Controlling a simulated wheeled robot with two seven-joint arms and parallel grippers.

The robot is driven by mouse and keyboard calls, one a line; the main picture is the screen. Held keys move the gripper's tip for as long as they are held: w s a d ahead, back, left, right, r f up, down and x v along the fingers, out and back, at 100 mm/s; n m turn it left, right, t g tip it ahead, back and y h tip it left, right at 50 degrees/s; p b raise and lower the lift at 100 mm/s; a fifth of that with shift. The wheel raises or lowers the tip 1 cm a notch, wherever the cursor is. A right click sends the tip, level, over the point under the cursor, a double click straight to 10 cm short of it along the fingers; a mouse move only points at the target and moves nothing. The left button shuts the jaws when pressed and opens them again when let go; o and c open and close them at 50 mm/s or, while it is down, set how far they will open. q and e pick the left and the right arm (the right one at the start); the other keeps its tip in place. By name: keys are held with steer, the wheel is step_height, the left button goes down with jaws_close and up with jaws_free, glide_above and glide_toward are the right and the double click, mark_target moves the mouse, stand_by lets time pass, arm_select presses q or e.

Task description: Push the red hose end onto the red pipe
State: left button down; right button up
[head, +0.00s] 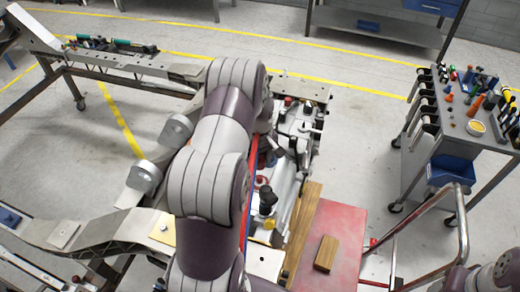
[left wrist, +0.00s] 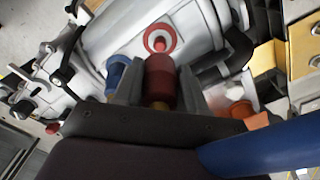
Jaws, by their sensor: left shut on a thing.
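My left gripper (left wrist: 158,68) is shut on the red hose end (left wrist: 160,82), which sits between its two grey fingers in the left wrist view. Just beyond the hose end is the red pipe (left wrist: 160,32), seen as a red ring with a pale inside on the grey casing. A small pinkish-red tip shows between the two. I cannot tell whether hose end and pipe touch. In the head view my left arm hides the gripper and hose end. My right gripper is not in view.
A blue fitting (left wrist: 117,74) is close to the left finger. An orange part (left wrist: 244,110) lies to the right. The grey engine (head: 300,125) stands beside a red platform (head: 335,225) with a wooden block (head: 326,253). A tool cart (head: 450,150) stands at right.

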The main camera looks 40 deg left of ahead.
arm_select(q)
steer(key=shift+w+a+f, duration=0.1)
steer(key=shift+a+f, duration=0.1)
steer(key=shift+f, duration=0.1)
steer(key=shift+f+b, duration=0.25)
steer(key=shift+b, duration=0.15)
steer(key=shift+d+f+b, duration=0.2)
steer(key=shift+f+b, duration=0.45)
steer(key=shift+f, duration=0.05)
step_height(320, 180, down, 2)
steer(key=shift+b, duration=0.8)
steer(key=shift+r, duration=0.1)
steer(key=shift+d+p, duration=0.2)
steer(key=shift+p, duration=0.1)
steer(key=shift+a, duration=0.15)
